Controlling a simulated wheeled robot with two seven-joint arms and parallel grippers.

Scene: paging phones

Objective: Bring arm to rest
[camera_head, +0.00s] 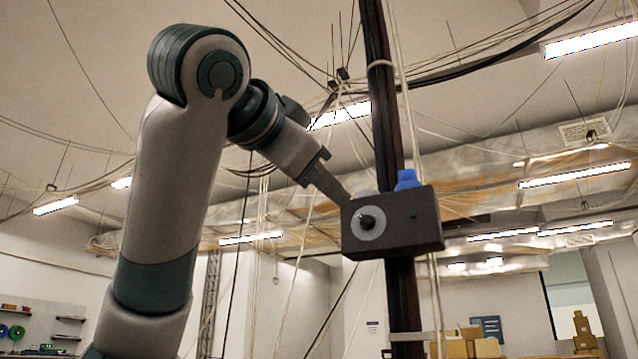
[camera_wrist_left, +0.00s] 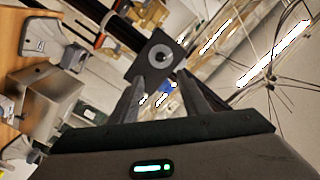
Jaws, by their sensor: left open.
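My left arm rises from the lower left of the head view and bends over at the top. Its gripper (camera_head: 338,189) points down and right, its tip close to the upper left of a dark box (camera_head: 424,222). I cannot tell whether it touches. In the left wrist view the two fingers (camera_wrist_left: 160,80) stand apart, with the box (camera_wrist_left: 138,66) seen beyond their tips. The box has a pale disc with a black knob (camera_head: 367,222), and a blue piece (camera_head: 407,180) stands on its top. My right gripper is in neither view.
The box is at a dark upright pole (camera_head: 378,90). Loose cables hang around the pole and from the ceiling. Cardboard boxes (camera_head: 468,345) stand low at the back right. Wall shelves (camera_head: 68,319) are at the far left. A metal box (camera_wrist_left: 45,95) shows in the wrist view.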

